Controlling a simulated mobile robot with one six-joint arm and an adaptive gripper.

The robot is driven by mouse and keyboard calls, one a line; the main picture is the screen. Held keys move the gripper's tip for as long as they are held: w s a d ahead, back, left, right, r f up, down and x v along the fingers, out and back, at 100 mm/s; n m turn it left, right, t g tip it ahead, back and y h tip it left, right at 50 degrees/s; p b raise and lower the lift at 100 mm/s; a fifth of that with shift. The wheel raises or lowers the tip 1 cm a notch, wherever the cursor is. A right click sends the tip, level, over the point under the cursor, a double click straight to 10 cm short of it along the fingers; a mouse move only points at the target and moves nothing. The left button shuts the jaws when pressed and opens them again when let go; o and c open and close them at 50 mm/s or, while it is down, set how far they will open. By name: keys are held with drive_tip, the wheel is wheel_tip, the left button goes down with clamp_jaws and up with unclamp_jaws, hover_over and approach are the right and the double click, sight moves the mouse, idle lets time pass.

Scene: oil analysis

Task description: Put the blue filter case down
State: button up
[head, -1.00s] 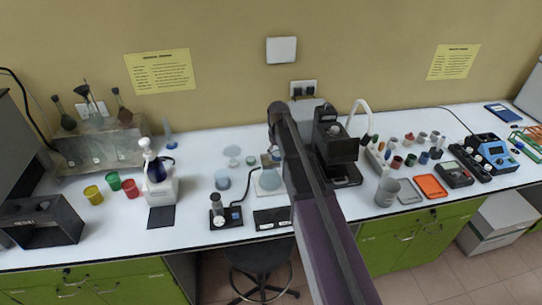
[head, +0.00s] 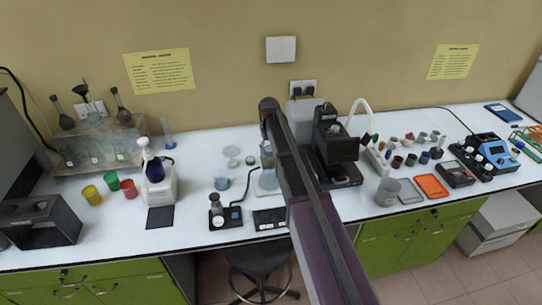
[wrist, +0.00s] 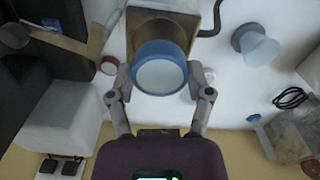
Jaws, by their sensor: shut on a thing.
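The blue filter case is a round thing with a blue rim (wrist: 160,48) and a pale flat face, in the middle of the wrist view. My gripper (wrist: 160,77) has one finger on each side of it and is shut on it. A square brownish metal plate (wrist: 208,14) shows behind the case, at the top of that view. I cannot tell whether the case touches it. In the head view my arm hides the gripper. A pale blue round thing (head: 268,181) shows just left of the arm there; I cannot tell if it is the case.
A blue-and-white cup-like vessel (wrist: 256,45) stands to the right in the wrist view. A small red-topped item (wrist: 110,65) is close to the left finger. A black instrument (head: 335,145) stands right of my arm. Bare white bench lies at the front left (head: 115,235).

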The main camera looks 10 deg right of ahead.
sight(269, 154)
drive_tip(key=shift+f+b, duration=1.1)
drive_tip(key=shift+f, duration=0.3)
drive_tip(key=shift+s+f, duration=0.1)
drive_tip(key=shift+f, duration=0.05)
drive_tip(key=o, duration=0.9)
drive_tip(key=shift+o, duration=0.2)
drive_tip(key=shift+r, duration=0.25)
wheel_tip(269, 154, up, 12)
drive_tip(key=p, duration=1.2)
drive_tip(key=shift+f, duration=0.1)
drive_tip(key=shift+s, duration=0.1)
